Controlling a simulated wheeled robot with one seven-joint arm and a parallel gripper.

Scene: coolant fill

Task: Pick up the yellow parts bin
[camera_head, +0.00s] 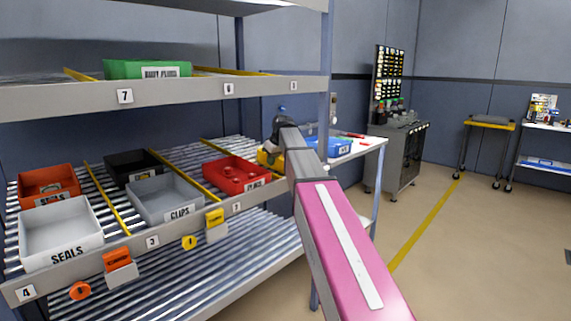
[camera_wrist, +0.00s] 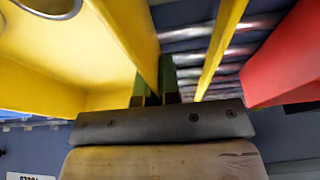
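The yellow parts bin (camera_wrist: 100,75) fills the left of the wrist view, with its inside showing. In the head view the yellow bin (camera_head: 265,158) is mostly hidden behind my arm, at the right end of the middle shelf. My gripper (camera_wrist: 154,88) has its green fingers on either side of the bin's near wall. The fingers sit close against the wall and look shut on it. In the head view my fingers are hidden.
A yellow divider (camera_wrist: 222,45) stands just right of my fingers, with a red bin (camera_head: 236,174) beyond it. A grey CLIPS bin (camera_head: 165,200) and a white SEALS bin (camera_head: 60,232) stand farther left. An upper shelf (camera_head: 190,93) runs above. A blue bin (camera_head: 328,145) is on the table at right.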

